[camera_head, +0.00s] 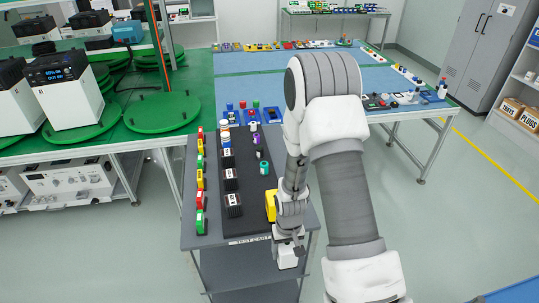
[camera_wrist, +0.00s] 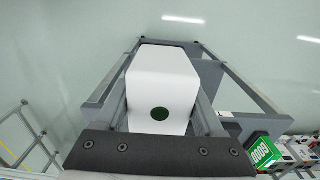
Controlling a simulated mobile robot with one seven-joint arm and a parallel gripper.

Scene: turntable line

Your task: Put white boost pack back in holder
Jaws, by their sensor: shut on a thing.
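The white boost pack (camera_head: 287,259) is a white box. In the wrist view the white boost pack (camera_wrist: 163,82) shows a dark green round spot on its near face. My gripper (camera_head: 289,243) is shut on it, with one finger along each side. In the head view the pack appears at the front right edge of the test cart (camera_head: 215,236), overlapping its label strip's right end. Which part is the pack's holder I cannot tell; my arm hides the cart's right side.
The cart top carries a row of red, yellow and green blocks (camera_head: 200,180), several black labelled blocks (camera_head: 231,178), small bottles and a yellow object (camera_head: 271,205) beside my arm. A blue-topped table (camera_head: 240,85) stands behind. Open floor (camera_head: 450,240) lies right.

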